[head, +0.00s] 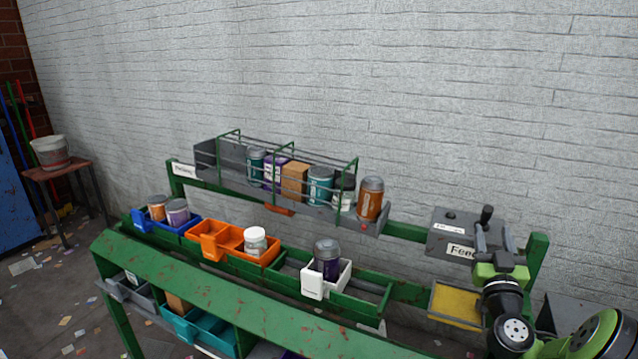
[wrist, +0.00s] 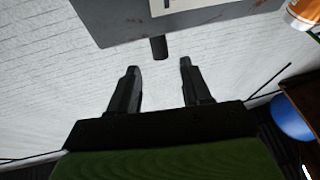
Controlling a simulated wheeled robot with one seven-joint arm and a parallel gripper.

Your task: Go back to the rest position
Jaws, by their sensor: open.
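My gripper (wrist: 158,85) is open and empty in the wrist view, its two dark fingers apart with the white brick wall behind them. In the head view my gripper (head: 484,240) is at the right, in front of the grey feed box (head: 455,236). In the wrist view the grey box (wrist: 120,22) is at the top, with its dark knob (wrist: 159,47) between and beyond the fingertips. I cannot tell whether the fingers touch the knob. My green and black arm comes in from the lower right of the head view.
A caged rack (head: 290,151) holds several cans and a box; an orange can (head: 370,199) stands at its right end. Below are a blue bin (head: 144,222), an orange bin (head: 212,247) and a white bin (head: 313,285) with containers in them. A yellow pad (head: 455,304) lies below the feed box.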

